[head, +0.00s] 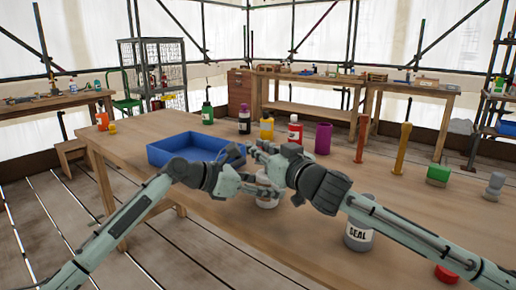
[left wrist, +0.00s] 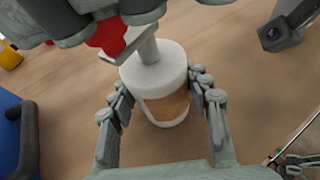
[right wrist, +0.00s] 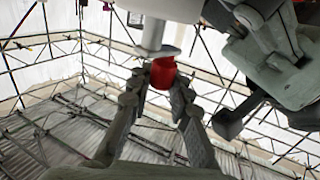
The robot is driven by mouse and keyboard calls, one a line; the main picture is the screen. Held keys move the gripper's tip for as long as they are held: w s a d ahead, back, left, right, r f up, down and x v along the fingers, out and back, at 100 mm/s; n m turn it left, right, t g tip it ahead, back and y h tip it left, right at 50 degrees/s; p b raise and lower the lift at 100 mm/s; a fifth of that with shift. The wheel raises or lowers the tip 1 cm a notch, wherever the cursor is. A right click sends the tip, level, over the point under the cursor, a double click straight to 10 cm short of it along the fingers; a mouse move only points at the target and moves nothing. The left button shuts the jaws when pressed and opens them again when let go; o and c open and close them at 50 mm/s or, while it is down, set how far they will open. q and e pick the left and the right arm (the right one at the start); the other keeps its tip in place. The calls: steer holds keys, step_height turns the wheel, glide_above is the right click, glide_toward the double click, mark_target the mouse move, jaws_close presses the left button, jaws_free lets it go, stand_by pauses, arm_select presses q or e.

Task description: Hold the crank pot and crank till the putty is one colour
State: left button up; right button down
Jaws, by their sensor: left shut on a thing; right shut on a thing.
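The crank pot (head: 267,192) stands on the table, white with a grey-white lid; it also shows in the left wrist view (left wrist: 158,68). A brownish band shows in its side below the lid; I cannot tell whether the putty in it is one colour. My left gripper (left wrist: 160,85) is shut around the pot's body, a finger on each side. My right gripper (right wrist: 160,80) is above the pot, shut on the red crank knob (right wrist: 163,71). The knob also shows in the left wrist view (left wrist: 106,36), beside the grey crank shaft. In the head view my grippers partly hide pot and crank.
A blue tray (head: 165,153) lies left of the pot. Bottles, a purple cup (head: 323,138) and upright tools stand behind. A can marked SEAL (head: 358,236) and a red object (head: 447,274) are at the right. The table's left front is clear.

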steer(key=c, duration=1.4)
jaws_free()
steer(key=shift+o, duration=0.2)
step_height(320, 180, up, 10)
steer(key=shift+r, duration=0.1)
